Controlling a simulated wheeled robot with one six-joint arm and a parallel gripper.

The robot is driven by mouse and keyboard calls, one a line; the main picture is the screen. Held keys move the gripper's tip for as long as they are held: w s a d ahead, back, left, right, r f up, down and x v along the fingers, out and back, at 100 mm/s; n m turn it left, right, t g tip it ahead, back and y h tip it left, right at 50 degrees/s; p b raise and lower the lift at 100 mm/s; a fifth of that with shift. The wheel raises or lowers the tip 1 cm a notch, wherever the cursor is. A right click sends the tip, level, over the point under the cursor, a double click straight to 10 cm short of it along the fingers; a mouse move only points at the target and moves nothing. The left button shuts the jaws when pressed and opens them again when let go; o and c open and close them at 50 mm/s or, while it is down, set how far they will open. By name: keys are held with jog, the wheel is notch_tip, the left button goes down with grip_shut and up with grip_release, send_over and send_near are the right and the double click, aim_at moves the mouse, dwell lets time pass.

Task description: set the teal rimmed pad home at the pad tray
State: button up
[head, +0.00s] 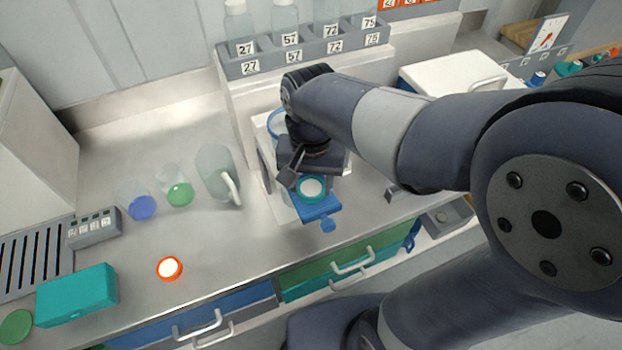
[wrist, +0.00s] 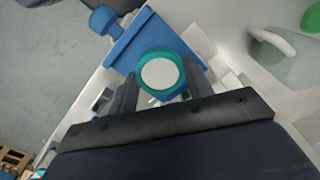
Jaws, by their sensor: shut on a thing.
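The teal rimmed pad (head: 311,188) has a white round face and a teal rim. It also shows in the wrist view (wrist: 160,74), between the fingers. My gripper (head: 300,182) is shut on it. The pad is over or at a blue tray-like piece with a knob (head: 318,209), which also shows in the wrist view (wrist: 140,44). I cannot tell whether the pad touches this blue piece, or whether it is the pad tray. My gripper and wrist hide part of the white unit behind.
An orange rimmed white pad (head: 169,268) lies on the counter at left. A clear jug (head: 217,173) and two beakers with blue and green contents stand left of my gripper. A teal box (head: 77,294) sits at front left. Numbered bottles stand on a rack (head: 305,51) behind.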

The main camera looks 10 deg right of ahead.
aim_at(311, 187)
jog(key=shift+f, duration=0.2)
jog(key=o, duration=1)
notch_tip(311, 187, up, 11)
jog(key=shift+f, duration=0.1)
notch_tip(311, 187, down, 11)
jog(key=shift+r, duration=0.55)
dwell(0.3)
